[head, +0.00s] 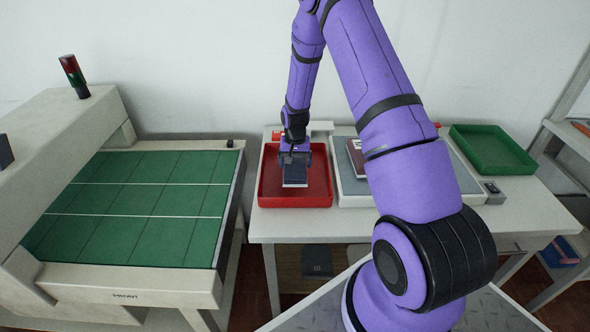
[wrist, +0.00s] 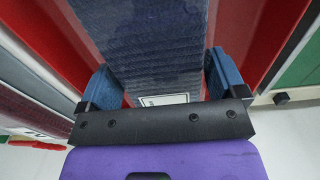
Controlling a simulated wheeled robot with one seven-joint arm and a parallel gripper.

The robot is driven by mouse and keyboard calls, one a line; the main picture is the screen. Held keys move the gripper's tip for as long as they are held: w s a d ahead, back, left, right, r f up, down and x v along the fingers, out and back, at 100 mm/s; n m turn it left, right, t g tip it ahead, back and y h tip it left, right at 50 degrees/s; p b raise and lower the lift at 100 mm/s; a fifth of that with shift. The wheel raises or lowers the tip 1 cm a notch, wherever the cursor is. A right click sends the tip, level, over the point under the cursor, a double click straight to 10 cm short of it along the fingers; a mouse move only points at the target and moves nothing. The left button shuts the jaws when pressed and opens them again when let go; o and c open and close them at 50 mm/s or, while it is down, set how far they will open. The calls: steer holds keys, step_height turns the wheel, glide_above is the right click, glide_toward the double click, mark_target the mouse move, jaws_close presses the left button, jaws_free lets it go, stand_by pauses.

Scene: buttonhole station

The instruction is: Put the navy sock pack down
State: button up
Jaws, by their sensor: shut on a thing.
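The navy sock pack (head: 295,175) is in my gripper (head: 295,156), over the red tray (head: 323,199) on the table. In the wrist view the pack (wrist: 150,50) is a dark blue knitted block with a white label at its near end. My gripper (wrist: 160,85) has one blue finger on each side of it, shut on it. Red tray floor (wrist: 238,22) shows on both sides of the pack. I cannot tell whether the pack touches the tray floor.
Right of the red tray is a pale flat station (head: 352,200), partly hidden by my arm, with a dark red pack (head: 355,152) on it. A green tray (head: 490,150) stands at the back right. A green-topped machine (head: 140,200) with a signal light (head: 74,76) stands left, across a gap.

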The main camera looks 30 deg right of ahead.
steer(key=shift+f, duration=1.6)
steer(key=shift+f, duration=0.1)
steer(key=o, duration=0.7)
